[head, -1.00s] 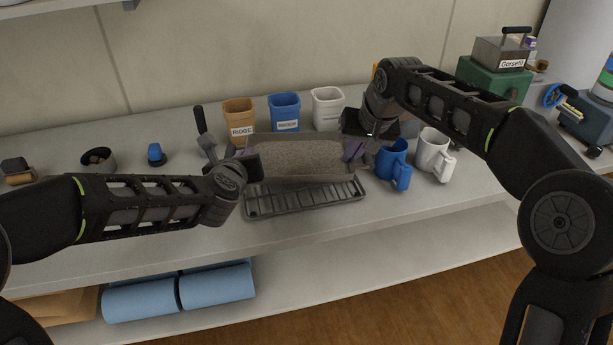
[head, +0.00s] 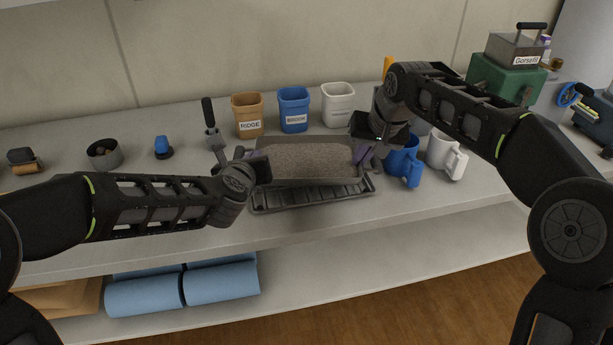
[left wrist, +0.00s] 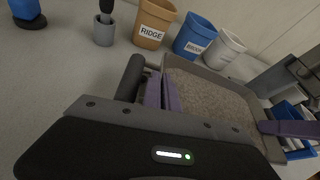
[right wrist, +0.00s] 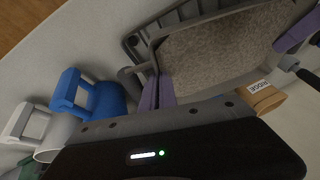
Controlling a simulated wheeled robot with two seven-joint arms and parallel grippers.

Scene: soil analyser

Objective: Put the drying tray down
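The drying tray (head: 312,182), a grey tray filled with brown soil, is held level between my two grippers, just over a dark slatted rack (head: 322,200). The tray hides the back of the rack; I cannot tell whether they touch. My left gripper (head: 260,165) is shut at the tray's left end; its purple fingers (left wrist: 162,92) are beside the dark handle in the left wrist view. My right gripper (head: 365,155) is shut at the right end; its purple fingers (right wrist: 156,97) show at the handle in the right wrist view.
Behind the tray stand the RIDGE cup (head: 248,115), a blue cup (head: 294,108) and a white cup (head: 338,103). A blue mug (head: 402,163) and white mug (head: 446,156) stand close to my right gripper. A holder with a black-handled tool (head: 212,125) stands behind my left gripper.

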